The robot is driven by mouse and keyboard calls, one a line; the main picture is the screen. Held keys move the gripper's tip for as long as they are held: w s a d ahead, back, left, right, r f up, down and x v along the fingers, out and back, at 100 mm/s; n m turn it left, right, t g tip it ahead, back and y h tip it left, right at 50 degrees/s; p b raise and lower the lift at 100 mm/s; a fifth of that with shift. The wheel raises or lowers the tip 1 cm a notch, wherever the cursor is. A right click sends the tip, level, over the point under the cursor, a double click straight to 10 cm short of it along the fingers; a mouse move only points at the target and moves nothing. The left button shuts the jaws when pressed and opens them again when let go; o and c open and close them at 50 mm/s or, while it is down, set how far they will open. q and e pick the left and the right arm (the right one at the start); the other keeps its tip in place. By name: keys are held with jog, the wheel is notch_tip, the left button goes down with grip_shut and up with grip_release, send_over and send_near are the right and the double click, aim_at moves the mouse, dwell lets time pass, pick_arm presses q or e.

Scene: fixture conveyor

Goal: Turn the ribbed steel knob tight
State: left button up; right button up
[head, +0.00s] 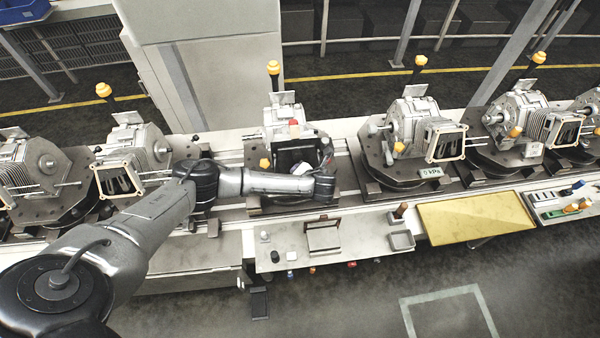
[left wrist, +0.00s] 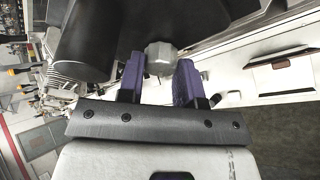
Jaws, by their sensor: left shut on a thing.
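In the left wrist view a rounded grey metal knob (left wrist: 160,57) shows between the two purple fingers of my left gripper (left wrist: 159,70). The gripper is shut on it, and the fingers stand on either side of the knob. Ribs cannot be made out at this size. A large dark cylindrical part (left wrist: 90,40) is close beside it. In the head view my left arm reaches across to the middle fixture (head: 283,203), and the gripper is at its right side. The knob is not clearly visible there. My right gripper is not in view.
Other fixtures with finned grey housings (head: 412,118) stand along the conveyor on both sides. A shelf (head: 285,240) with a small frame and trays is in front, beside a yellow panel (head: 475,216). The floor in front is mostly clear.

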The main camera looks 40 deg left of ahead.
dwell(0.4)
pick_arm(q)
jog(key=o, duration=0.9)
jog(key=shift+o, duration=0.2)
